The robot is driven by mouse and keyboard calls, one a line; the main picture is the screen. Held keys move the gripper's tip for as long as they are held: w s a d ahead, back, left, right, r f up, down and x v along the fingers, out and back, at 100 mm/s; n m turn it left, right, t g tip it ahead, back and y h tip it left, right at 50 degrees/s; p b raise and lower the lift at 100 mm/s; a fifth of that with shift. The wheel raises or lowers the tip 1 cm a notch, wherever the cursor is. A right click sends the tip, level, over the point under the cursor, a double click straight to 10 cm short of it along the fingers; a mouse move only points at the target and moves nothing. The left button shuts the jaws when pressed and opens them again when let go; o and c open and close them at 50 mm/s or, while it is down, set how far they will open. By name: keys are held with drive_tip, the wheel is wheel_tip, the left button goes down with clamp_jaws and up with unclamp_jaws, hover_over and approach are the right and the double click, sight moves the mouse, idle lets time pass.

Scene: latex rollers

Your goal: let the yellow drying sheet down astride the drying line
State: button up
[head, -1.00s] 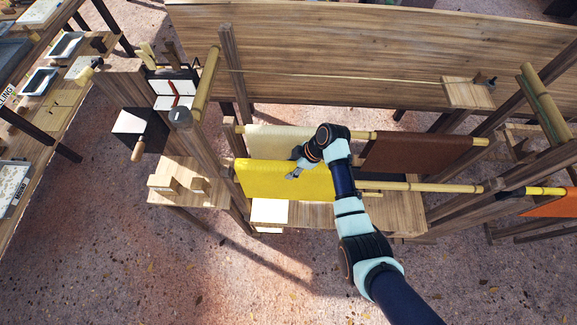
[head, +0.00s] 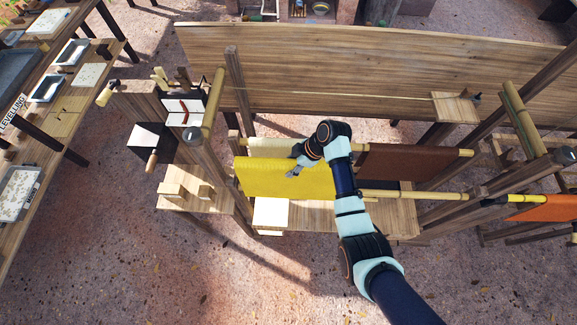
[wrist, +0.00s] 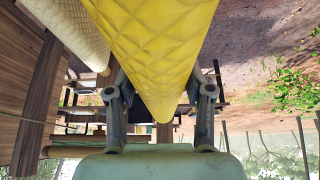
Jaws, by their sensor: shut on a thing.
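The yellow drying sheet (head: 270,182) is quilted and folded over, with its two sides hanging down. My gripper (head: 295,172) is shut on its upper part in the head view. In the wrist view the sheet (wrist: 150,45) fills the space between the two fingers (wrist: 162,90). A bamboo drying line (head: 415,195) runs out to the right of the sheet. Its left stretch is hidden by the sheet, so I cannot tell whether they touch. The sheet's top edge shows above the line's level in the picture.
A cream sheet (head: 283,147) and a brown sheet (head: 410,163) hang on the line behind, close to the yellow one. Wooden posts (head: 240,85) stand near the left end. A wooden bench (head: 320,213) lies below. The front floor is clear.

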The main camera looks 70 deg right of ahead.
drive_tip(key=shift+r+p, duration=0.35)
drive_tip(key=shift+r, duration=2.85)
drive_tip(key=shift+w, duration=0.1)
